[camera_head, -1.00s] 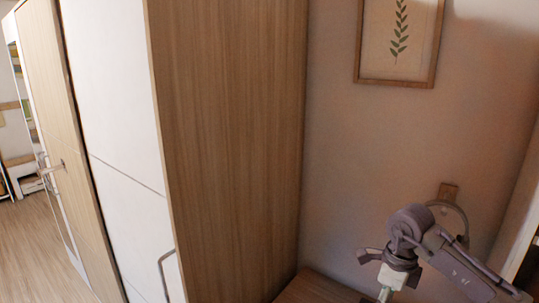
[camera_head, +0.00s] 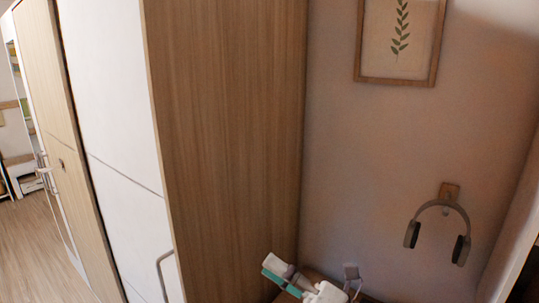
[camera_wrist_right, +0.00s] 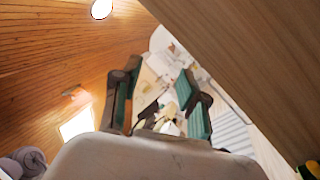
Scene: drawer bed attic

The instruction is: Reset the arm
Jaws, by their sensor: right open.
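My right gripper (camera_head: 314,272) shows at the bottom middle of the head view, low in front of the wood wardrobe side and the wall. Its fingers are spread, with a teal pad on the left one, and nothing is between them. The right wrist view shows the same gripper (camera_wrist_right: 158,103) with its two dark, teal-padded fingers apart and empty. The rest of my right arm is mostly below the head view's edge. My left gripper is in neither view.
A tall wardrobe with a wood side panel (camera_head: 228,140) stands close left of my right gripper. Grey headphones (camera_head: 445,206) hang from a wooden wall hook (camera_head: 449,190) at the right. A framed leaf picture (camera_head: 398,78) hangs above. Open floor (camera_head: 30,250) lies far left.

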